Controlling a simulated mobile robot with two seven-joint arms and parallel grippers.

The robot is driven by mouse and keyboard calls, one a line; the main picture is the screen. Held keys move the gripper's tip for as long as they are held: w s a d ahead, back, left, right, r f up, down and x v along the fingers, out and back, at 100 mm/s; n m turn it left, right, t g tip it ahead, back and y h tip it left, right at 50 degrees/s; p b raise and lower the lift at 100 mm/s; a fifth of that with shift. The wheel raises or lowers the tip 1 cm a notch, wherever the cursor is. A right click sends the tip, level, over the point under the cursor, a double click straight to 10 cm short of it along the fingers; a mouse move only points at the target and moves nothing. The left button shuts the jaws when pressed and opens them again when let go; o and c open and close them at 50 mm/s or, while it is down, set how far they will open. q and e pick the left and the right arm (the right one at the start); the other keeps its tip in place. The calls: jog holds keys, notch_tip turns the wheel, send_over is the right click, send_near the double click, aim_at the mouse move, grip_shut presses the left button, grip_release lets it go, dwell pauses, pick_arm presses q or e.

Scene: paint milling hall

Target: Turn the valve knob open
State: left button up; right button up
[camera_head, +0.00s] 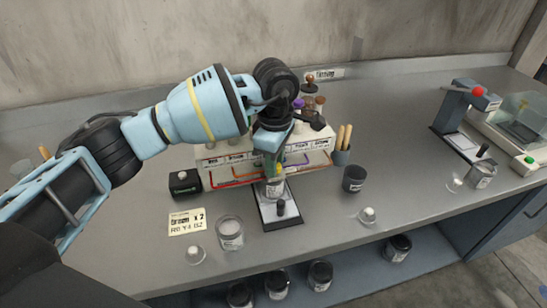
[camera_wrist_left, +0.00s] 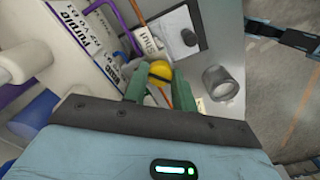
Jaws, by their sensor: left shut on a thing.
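The yellow valve knob (camera_wrist_left: 160,70) sits between the green fingers of my left gripper (camera_wrist_left: 160,86) in the left wrist view. The gripper is shut on it. In the head view my left gripper (camera_head: 272,162) reaches down in front of the white dispenser rack (camera_head: 213,155), which carries labels and coloured tubes, and it hides most of the knob. A jar (camera_head: 275,188) stands below on a plate (camera_head: 267,215) with a black peg. A label beside the knob in the wrist view (camera_wrist_left: 150,38) seems to read "Shut". My right gripper does not show.
A note card (camera_head: 187,221), an open glass jar (camera_head: 230,233) and a black box (camera_head: 185,182) are at the left. A dark cup (camera_head: 353,179) and a holder with wooden sticks (camera_head: 342,152) stand right of the rack. The bench's right middle is mostly clear.

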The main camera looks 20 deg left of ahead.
pick_arm(q)
jog(key=shift+r+n+p, duration=0.25)
jog(key=shift+n+p, duration=0.15)
jog(key=shift+n, duration=0.6)
jog(key=n+p, duration=0.2)
jog(key=n, duration=0.2)
jog(key=n+p, duration=0.1)
jog(key=n, duration=0.2)
jog(key=shift+f+n, duration=0.15)
jog(key=shift+n, duration=0.35)
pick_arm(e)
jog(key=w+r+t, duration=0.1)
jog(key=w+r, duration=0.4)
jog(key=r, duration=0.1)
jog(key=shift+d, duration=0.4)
pick_arm(q)
jog(key=shift+f+p, duration=0.1)
jog(key=shift+p, duration=0.2)
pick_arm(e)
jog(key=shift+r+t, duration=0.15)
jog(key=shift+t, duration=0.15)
pick_arm(q)
jog(key=o, duration=1)
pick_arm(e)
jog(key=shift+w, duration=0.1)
pick_arm(q)
jog(key=shift+r, duration=3.9)
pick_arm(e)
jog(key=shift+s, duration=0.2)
